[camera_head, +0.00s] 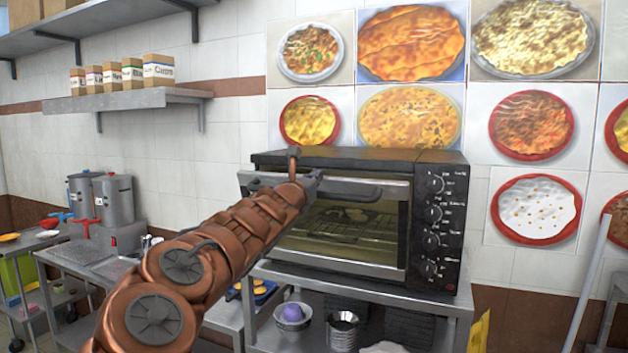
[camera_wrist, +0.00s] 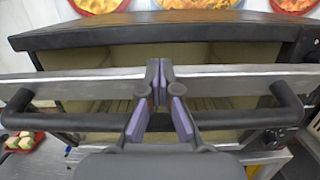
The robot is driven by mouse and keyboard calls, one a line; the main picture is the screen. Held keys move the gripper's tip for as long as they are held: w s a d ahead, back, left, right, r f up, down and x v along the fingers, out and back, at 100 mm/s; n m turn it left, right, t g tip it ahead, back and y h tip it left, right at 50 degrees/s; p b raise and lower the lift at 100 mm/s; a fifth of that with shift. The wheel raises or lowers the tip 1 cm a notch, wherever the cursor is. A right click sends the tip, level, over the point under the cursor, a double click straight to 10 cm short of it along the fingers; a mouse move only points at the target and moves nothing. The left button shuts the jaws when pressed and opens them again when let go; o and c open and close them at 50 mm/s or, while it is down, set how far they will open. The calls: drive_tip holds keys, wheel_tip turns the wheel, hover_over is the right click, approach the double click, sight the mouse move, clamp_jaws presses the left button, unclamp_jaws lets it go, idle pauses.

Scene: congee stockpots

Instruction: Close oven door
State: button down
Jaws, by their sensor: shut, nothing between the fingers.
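The black oven (camera_head: 437,215) stands on a metal table against the tiled wall. Its glass door (camera_head: 345,232) is tilted a little open at the top. In the wrist view, a gap shows between the oven's top (camera_wrist: 220,30) and the door's silver upper edge (camera_wrist: 70,88). The dark bar handle (camera_wrist: 85,122) runs across the front of the door. My gripper (camera_wrist: 159,72) is shut and empty, with its purple-sided fingers over the middle of the handle and the door's edge. I cannot tell whether they touch. In the head view, my arm hides part of the door's left side.
The table (camera_head: 262,275) has a lower shelf with bowls (camera_head: 292,316). Two grey stockpots (camera_head: 113,200) stand on a counter at the left. A wall shelf (camera_head: 120,100) holds several boxes. A light pole (camera_head: 588,285) slants at the right.

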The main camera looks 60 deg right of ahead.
drive_tip(key=shift+d+r+p, duration=0.15)
drive_tip(key=shift+d+r, duration=0.05)
drive_tip(key=shift+d, duration=0.3)
drive_tip(key=shift+d+r+p, duration=0.15)
drive_tip(key=shift+d+r, duration=0.05)
drive_tip(key=shift+d, duration=0.3)
drive_tip(key=shift+d, duration=0.25)
drive_tip(key=shift+w+a, duration=0.1)
idle(1.1)
